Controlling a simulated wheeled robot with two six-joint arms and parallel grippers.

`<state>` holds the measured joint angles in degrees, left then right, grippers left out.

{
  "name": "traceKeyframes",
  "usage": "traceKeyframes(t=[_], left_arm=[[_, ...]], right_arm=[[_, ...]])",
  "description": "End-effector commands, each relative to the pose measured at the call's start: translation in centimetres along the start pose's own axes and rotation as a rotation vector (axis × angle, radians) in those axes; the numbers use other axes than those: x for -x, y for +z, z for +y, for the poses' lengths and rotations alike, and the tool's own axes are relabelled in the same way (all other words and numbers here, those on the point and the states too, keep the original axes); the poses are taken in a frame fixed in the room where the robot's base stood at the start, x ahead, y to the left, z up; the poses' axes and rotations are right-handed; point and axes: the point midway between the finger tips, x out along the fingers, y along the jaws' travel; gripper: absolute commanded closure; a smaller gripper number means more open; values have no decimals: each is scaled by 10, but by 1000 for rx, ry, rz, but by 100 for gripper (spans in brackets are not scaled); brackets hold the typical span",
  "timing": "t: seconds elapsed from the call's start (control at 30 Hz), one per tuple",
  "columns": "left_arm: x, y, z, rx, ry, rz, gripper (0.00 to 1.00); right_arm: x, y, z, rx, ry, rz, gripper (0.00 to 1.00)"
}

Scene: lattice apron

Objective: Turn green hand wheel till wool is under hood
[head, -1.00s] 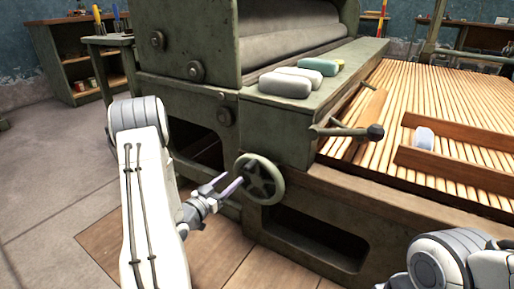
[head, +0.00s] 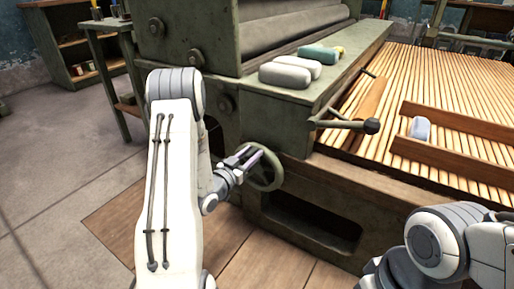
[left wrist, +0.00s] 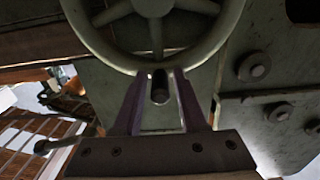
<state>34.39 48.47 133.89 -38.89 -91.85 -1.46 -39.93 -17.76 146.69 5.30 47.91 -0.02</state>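The green spoked hand wheel (head: 265,171) is on the side of the green machine. My left gripper (head: 252,158) is at the wheel's rim. In the left wrist view its two purple fingers (left wrist: 160,92) stand apart, one on each side of a dark peg (left wrist: 159,86) at the bottom of the wheel rim (left wrist: 105,50). I see no clear contact with the peg. A pale bluish wool piece (head: 421,128) lies on the slatted lattice between two wooden boards, outside the machine's green hood (head: 187,35). My right gripper is out of view.
A lever with a black knob (head: 372,126) sticks out above and right of the wheel. White and teal blocks (head: 285,75) lie on the machine's ledge. A small green table (head: 100,27) stands at the left. The floor (head: 60,150) at the left is clear.

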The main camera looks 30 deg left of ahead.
Motion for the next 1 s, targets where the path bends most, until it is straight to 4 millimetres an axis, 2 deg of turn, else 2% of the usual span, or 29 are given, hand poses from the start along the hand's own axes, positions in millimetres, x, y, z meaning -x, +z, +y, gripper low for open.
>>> traceKeyframes(t=[0.03,0.07,0.1,0.27,0.57,1.0], left_arm=[[0,0,0,0,0,0,83],[0,0,0,0,0,0,95],[0,0,0,0,0,0,100],[0,1,2,0,1,-1,100],[0,9,36,2,4,-3,100],[0,13,42,1,4,0,100]], right_arm=[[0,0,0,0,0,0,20],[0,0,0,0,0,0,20],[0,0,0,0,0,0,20],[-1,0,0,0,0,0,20],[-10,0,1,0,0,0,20],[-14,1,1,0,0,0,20]])
